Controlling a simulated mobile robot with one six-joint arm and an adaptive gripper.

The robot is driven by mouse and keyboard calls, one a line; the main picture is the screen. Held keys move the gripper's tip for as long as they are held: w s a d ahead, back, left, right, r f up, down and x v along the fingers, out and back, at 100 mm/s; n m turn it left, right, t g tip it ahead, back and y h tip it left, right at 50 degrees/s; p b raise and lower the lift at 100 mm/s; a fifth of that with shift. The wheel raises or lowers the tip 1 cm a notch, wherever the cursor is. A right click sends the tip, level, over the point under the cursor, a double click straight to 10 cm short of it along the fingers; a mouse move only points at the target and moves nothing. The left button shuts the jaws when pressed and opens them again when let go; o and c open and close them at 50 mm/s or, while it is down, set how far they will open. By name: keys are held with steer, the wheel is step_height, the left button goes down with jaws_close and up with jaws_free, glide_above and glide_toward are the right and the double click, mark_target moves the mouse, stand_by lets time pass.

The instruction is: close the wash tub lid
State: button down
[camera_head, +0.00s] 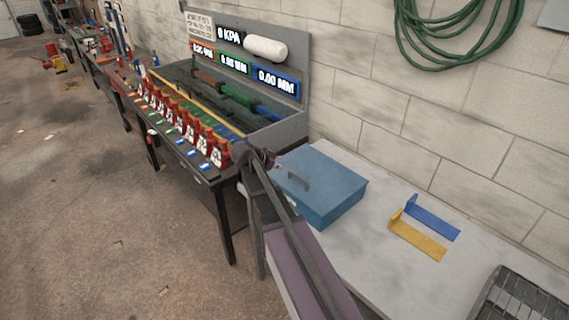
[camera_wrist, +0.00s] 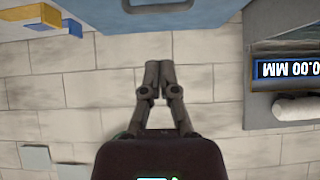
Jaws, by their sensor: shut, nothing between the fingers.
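The wash tub (camera_head: 338,207) is a blue box on the pale bench top. Its blue lid (camera_head: 325,172) lies flat across the top, with no gap that I can make out. A grey handle (camera_head: 298,181) stands on the lid. In the wrist view, part of the blue lid (camera_wrist: 205,14) and its handle (camera_wrist: 157,6) show at the top edge. My gripper (camera_head: 258,157) is just left of the tub, apart from the handle. In the wrist view my gripper (camera_wrist: 159,66) has its fingertips together and is empty. The tub's inside is hidden.
A blue bracket (camera_head: 434,219) and a yellow bracket (camera_head: 418,238) lie right of the tub, with a dark grille (camera_head: 518,302) beyond. A workbench (camera_head: 228,180) with red-and-white units and a display panel (camera_head: 250,58) stands left. The block wall is behind.

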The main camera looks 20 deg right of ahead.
steer(key=shift+s+a+r, duration=0.2)
steer(key=shift+a+r, duration=0.15)
steer(key=shift+a, duration=0.2)
steer(key=s+a+f+n+g+y, duration=0.1)
steer(key=s+a+f+n+y, duration=0.1)
steer(key=s, duration=0.5)
steer(key=s+a+f+n+g+y, duration=0.1)
steer(key=s+a+f+n+y, duration=0.1)
steer(key=s+a+n+y, duration=0.2)
steer(key=s+a+f+n+g+y, duration=0.1)
steer(key=s+a+f+n+y, duration=0.1)
steer(key=s+a+n, duration=0.3)
steer(key=s+n+y, duration=0.1)
steer(key=s+n, duration=0.2)
steer(key=s, duration=0.2)
steer(key=shift+s+a, duration=0.25)
steer(key=shift+s, duration=0.15)
steer(key=shift+f, duration=0.1)
stand_by(0.3)
